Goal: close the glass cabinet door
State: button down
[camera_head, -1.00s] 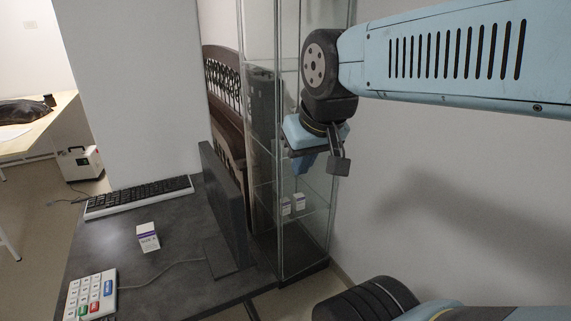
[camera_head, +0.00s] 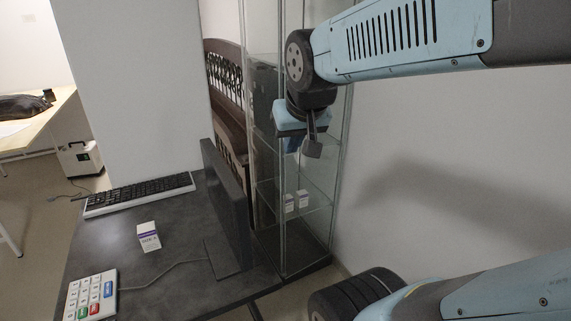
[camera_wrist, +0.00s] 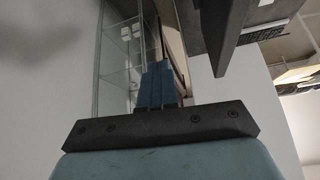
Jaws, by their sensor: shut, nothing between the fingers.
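The glass cabinet (camera_head: 262,212) is a tall, narrow case with clear panes, thin frame edges and glass shelves. It stands behind the desk in the head view and at the left in the wrist view (camera_wrist: 122,48). I cannot tell which pane is the door or how far it stands open. My gripper (camera_head: 292,147) points down in front of the cabinet's upper part, above the shelf with small white boxes. Its blue fingers (camera_wrist: 157,80) are together and empty, beside the glass in the wrist view. Contact with the glass cannot be made out. My arm hides part of the upper cabinet.
A dark desk (camera_head: 185,265) at the lower left holds a monitor (camera_head: 228,205), a keyboard (camera_head: 140,193), a small white box (camera_head: 148,237) and a keypad (camera_head: 90,296). A wooden bench (camera_head: 226,100) stands behind. A bare wall (camera_head: 450,170) is at the right.

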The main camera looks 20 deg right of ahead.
jog(key=w+d+f+m+t, duration=0.2)
jog(key=w+d+f, duration=0.25)
jog(key=w, duration=0.45)
jog(key=w+d+f+m+t+h, duration=0.1)
jog(key=w+d+f+m, duration=0.15)
jog(key=w+d, duration=0.45)
jog(key=w+d+f+m+t, duration=0.2)
jog(key=w+d+f, duration=0.2)
jog(key=w, duration=0.6)
jog(key=w+d+f+m+t, duration=0.2)
jog(key=w+d+f, duration=0.1)
jog(key=d+f, duration=0.15)
jog(key=m+t+y, duration=0.4)
jog(key=m, duration=0.2)
send_near(294, 162)
jog(key=w, duration=0.4)
jog(key=w+a, duration=0.1)
jog(key=w, duration=0.2)
jog(key=shift+f, duration=0.1)
